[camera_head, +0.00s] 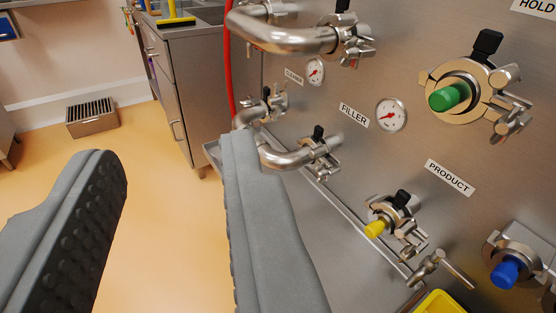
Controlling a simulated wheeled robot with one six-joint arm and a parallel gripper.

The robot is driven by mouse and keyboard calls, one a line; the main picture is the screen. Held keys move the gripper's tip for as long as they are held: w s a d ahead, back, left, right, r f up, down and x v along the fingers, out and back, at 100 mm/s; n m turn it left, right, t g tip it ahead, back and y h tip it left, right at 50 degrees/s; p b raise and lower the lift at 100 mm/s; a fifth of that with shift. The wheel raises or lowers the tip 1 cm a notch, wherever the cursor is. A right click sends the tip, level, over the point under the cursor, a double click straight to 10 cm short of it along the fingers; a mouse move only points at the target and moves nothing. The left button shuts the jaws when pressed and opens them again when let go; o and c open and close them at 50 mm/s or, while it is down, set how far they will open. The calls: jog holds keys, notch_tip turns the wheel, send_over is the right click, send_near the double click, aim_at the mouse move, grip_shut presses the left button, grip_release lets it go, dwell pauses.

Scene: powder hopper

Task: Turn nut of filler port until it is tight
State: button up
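The FILLER label (354,116) is on the steel panel, beside a round gauge (391,115). Below and left of it, a bent steel pipe (284,158) ends at a clamp (318,146) with a black tab and a small wing-shaped nut (327,166). I cannot tell for certain that this clamp is the filler port, or whether its nut is tight. My gripper (168,150) is open and empty, its grey fingers wide apart over the floor. The right finger overlaps the lower left part of the pipe in the picture; I see no contact with the nut.
Another pipe clamp (351,40) is above. Ports with green (449,97), yellow (376,228) and blue (505,272) caps stick out on the right. A red hose (228,60) hangs beside a steel cabinet (179,95). The floor at left is largely clear.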

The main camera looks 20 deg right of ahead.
jog(key=w+d+f+n+g+h, duration=0.25)
jog(key=w+f+n+g, duration=0.35)
jog(key=w+f, duration=0.55)
jog(key=n+g+h, duration=0.5)
jog(key=n+h, duration=1)
jog(key=n, duration=0.6)
send_near(317, 177)
jog(key=d, duration=0.2)
jog(key=shift+y, duration=0.25)
jog(key=shift+w+r+x, duration=0.1)
jog(key=shift+w+x, duration=0.05)
jog(key=shift+x, duration=1.3)
jog(key=shift+w+r+x, duration=0.1)
jog(key=shift+w+x, duration=0.1)
jog(key=shift+x, duration=1.2)
jog(key=shift+w+r+x, duration=0.1)
jog(key=shift+w+x, duration=0.05)
jog(key=shift+x, duration=1.3)
jog(key=shift+a, duration=0.2)
